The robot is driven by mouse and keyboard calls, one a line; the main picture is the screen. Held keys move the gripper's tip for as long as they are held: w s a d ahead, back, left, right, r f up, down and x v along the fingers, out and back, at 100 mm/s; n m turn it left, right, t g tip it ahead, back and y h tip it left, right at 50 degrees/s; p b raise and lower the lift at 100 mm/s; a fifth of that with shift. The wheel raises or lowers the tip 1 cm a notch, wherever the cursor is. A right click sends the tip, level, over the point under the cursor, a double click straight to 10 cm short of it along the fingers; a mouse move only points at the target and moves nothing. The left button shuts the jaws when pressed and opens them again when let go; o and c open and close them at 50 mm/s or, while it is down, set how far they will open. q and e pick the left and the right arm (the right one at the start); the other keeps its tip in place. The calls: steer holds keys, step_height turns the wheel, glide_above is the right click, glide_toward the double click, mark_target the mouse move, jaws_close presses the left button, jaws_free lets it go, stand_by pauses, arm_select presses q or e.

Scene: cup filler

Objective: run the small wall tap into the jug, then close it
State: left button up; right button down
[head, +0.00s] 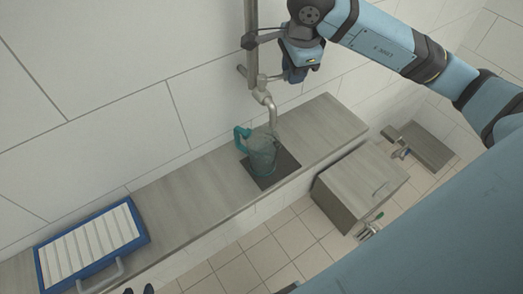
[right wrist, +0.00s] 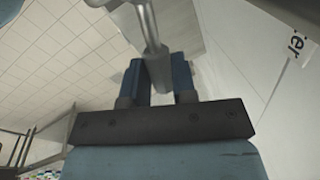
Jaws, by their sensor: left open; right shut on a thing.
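The small wall tap (head: 262,92) is grey metal, with its spout curving down over the jug. The jug (head: 262,155) is translucent with a teal handle and stands upright under the spout on a dark square mat (head: 284,172). I cannot tell its fill level or whether water runs. My right gripper (head: 298,75) is beside the tap, to its right; in the right wrist view (right wrist: 158,78) it is shut on a grey rod-like lever (right wrist: 155,55). In the head view the lever is mostly hidden. My left gripper (head: 138,291) is open and empty at the bottom edge, only its dark tips showing.
The mat lies on a long grey shelf (head: 185,195) along the tiled wall. A blue-framed ribbed tray (head: 90,242) lies at its left end. A vertical grey pipe (head: 250,60) stands next to the tap. A grey cabinet (head: 358,182) is below right. The shelf between tray and mat is clear.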

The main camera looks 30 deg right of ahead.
steer(key=shift+w+f+n+b, duration=0.1)
steer(key=shift+w+n+b, duration=0.15)
steer(key=shift+b, duration=0.2)
steer(key=n+b, duration=0.1)
steer(key=w+n+b, duration=0.1)
steer(key=n, duration=0.1)
steer(key=shift+w+d+y, duration=0.1)
steer(key=shift+w+y, duration=0.2)
steer(key=c, duration=1.9)
jaws_free()
steer(key=shift+r, duration=0.2)
steer(key=shift+o, duration=0.2)
steer(key=shift+w+n+b, duration=0.1)
steer(key=shift+n+b, duration=0.15)
steer(key=shift+b, duration=0.4)
steer(key=shift+o, duration=0.2)
